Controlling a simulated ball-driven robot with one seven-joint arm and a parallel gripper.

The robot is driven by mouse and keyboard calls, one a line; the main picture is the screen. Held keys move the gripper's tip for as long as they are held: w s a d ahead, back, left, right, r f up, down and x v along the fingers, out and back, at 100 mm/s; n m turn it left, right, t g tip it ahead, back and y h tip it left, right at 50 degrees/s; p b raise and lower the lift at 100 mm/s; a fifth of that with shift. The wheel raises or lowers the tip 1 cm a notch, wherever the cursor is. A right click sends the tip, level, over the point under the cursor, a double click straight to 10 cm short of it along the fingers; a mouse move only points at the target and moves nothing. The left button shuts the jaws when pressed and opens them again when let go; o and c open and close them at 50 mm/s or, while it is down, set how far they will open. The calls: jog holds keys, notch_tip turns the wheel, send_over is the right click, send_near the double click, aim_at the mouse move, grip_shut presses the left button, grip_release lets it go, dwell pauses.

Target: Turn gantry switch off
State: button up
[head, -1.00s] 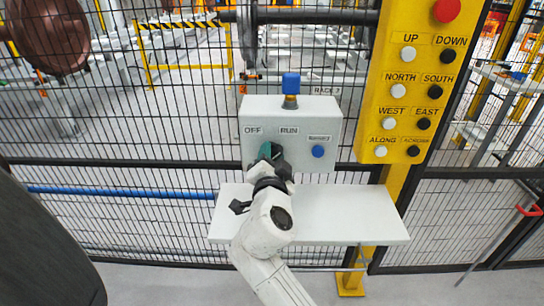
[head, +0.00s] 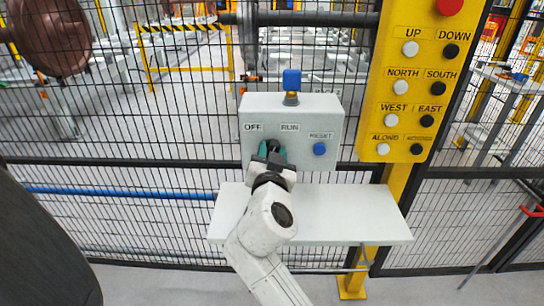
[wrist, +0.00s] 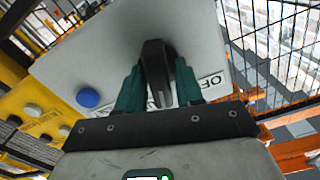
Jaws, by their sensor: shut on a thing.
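The grey gantry switch box (head: 326,108) is mounted on the mesh fence, with OFF and RUN labels on its face. Its black switch handle (head: 273,147) is below and between these labels, partly hidden by my gripper (head: 270,155). In the wrist view the handle (wrist: 157,72) sits between the two green fingers of my gripper (wrist: 158,85), which is shut on it. The OFF label (wrist: 211,80) shows right of the fingers there; the other label is mostly covered. I cannot tell which label the handle points at.
A blue reset button (head: 319,149) and a blue-topped lamp (head: 291,80) are on the box. A white shelf (head: 350,215) juts out below. A yellow button panel (head: 405,100) stands to the right. Black mesh fence surrounds the box.

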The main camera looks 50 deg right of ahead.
jog(key=n, duration=0.6)
jog(key=shift+w+a+n+p, duration=0.1)
jog(key=shift+n+p, duration=0.2)
jog(key=n+p, duration=0.1)
jog(key=n, duration=0.4)
jog(key=shift+w+a+f+n+p, duration=0.1)
jog(key=shift+f+n+p, duration=0.05)
jog(key=shift+n+p, duration=0.2)
jog(key=o, duration=0.8)
jog(key=shift+c, duration=0.2)
jog(key=shift+a, duration=0.1)
jog(key=b+v, duration=0.1)
jog(key=v, duration=0.9)
jog(key=shift+s+a, duration=0.25)
jog(key=shift+s, duration=0.05)
